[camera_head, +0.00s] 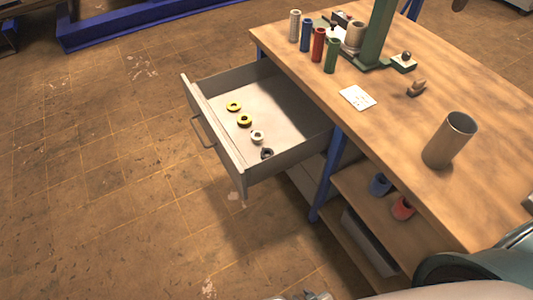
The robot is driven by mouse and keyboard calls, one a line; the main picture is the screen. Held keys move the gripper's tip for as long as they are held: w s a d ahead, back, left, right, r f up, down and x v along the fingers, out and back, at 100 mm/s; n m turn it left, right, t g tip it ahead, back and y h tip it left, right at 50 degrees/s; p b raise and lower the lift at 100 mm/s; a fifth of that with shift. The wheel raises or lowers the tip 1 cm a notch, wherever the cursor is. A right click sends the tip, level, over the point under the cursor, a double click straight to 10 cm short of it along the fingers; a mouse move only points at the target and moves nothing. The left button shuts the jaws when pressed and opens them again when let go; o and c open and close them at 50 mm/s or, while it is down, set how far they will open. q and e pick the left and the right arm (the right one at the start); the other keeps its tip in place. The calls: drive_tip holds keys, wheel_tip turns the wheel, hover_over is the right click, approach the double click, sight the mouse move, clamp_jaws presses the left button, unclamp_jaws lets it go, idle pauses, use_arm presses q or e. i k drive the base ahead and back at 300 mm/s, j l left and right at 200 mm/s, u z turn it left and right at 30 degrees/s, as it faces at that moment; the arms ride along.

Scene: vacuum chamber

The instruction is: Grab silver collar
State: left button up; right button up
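A silver collar (257,137), a small pale ring, lies in the open drawer (290,104) on the left side of the workbench. It is between a yellow-and-black ring (244,120) and a dark ring (267,153). Another yellow ring (234,105) lies farther back in the same row. Only a small grey part of my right gripper (317,295) shows at the bottom edge, well below the drawer and apart from the collar. Its fingers cannot be made out. My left gripper is not in view.
The workbench (395,124) holds a metal cylinder (450,139), a white card (357,97), several coloured tubes and a green-columned press (379,35). A shelf below holds a blue part (380,184) and a red part (403,208). The floor left of the drawer is clear.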

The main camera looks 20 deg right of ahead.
sight(258, 132)
drive_tip(key=j+z, duration=0.1)
drive_tip(key=z, duration=0.5)
drive_tip(key=i+j+z, duration=0.2)
drive_tip(key=j, duration=0.15)
drive_tip(key=j+z, duration=0.45)
drive_tip(key=j, duration=0.3)
drive_tip(key=i+j, duration=0.1)
drive_tip(key=j, duration=0.6)
drive_tip(key=j+z, duration=0.1)
drive_tip(key=j, duration=0.6)
drive_tip(key=i, duration=0.05)
